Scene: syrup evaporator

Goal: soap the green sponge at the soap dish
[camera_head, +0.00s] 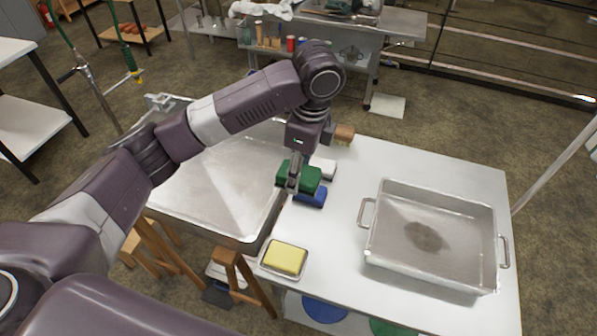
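The green sponge (312,180) is at the left edge of the white table, between a white block and a blue block, and partly covers the blue one. My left gripper (294,178) comes down from above with its fingers at the green sponge. A near finger lies across its front face; the far finger is hidden. The gripper appears shut on it. The soap dish (263,262) is a small metal tray at the table's front left corner, with a yellow soap bar (285,257) in it. The dish is nearer the camera than the sponge. My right gripper is out of view.
A blue block (310,198), a white block (324,168) and a brown block (344,134) sit near the sponge. A large metal pan (425,240) with handles fills the table's right side. A wide metal basin (215,190) adjoins on the left. Clear tabletop lies between dish and pan.

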